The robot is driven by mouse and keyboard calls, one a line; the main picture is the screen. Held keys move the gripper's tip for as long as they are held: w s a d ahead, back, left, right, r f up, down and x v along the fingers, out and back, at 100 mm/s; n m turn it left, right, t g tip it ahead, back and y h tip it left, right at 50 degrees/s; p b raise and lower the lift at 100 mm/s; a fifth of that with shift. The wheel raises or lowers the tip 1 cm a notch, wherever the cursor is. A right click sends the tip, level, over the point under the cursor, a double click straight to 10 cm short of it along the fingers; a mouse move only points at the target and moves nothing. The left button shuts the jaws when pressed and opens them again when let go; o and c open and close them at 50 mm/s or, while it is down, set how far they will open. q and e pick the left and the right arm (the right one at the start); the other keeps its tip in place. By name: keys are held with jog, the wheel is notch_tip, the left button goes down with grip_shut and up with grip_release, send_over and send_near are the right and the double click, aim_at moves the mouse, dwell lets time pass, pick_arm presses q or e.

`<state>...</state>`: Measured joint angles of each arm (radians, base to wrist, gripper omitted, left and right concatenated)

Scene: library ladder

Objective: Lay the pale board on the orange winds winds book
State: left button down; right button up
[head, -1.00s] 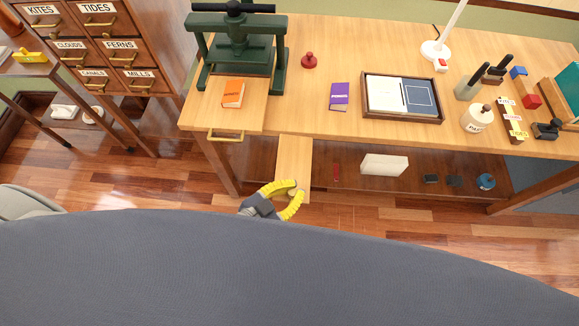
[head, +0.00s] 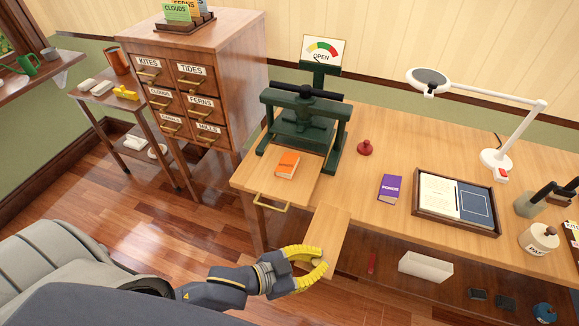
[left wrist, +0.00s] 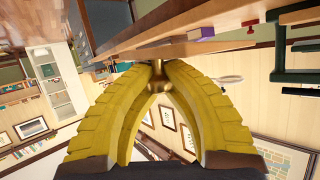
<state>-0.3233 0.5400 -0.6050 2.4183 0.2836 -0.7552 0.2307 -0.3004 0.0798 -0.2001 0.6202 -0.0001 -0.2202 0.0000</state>
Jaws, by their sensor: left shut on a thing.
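The pale board (head: 327,232) stands out from the front of the workbench, low and right of the brass handle. My left gripper (head: 318,262) is at its near end, its yellow fingers closed. In the left wrist view the fingers (left wrist: 160,72) are shut on a small brass knob (left wrist: 159,56), with a wood edge just beyond it. The orange book (head: 288,164) lies flat on the wooden bed in front of the green press; its title is too small to read. My right gripper is not in view.
A brass handle (head: 272,205) juts from the bed's front. A purple book (head: 390,188), red knob (head: 365,148) and framed tray (head: 455,227) are to the right.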

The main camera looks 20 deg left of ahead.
pick_arm(q)
jog(key=w+a+r, duration=1.1)
jog(key=w, duration=0.3)
jog(key=w+a+r, duration=0.2)
jog(key=a+r, duration=0.3)
jog(key=r, duration=0.1)
jog(key=w+a+r, duration=0.3)
jog(key=a+r, duration=0.1)
jog(key=r, duration=0.2)
jog(key=shift+n, duration=0.6)
jog(key=f, duration=0.6)
jog(key=s+f, duration=0.1)
jog(key=f, duration=1.3)
jog(key=shift+s+d+f, duration=0.2)
jog(key=shift+s+d, duration=0.1)
jog(key=shift+s, duration=0.05)
jog(key=c, duration=1.5)
grip_release()
jog(key=shift+f, duration=0.1)
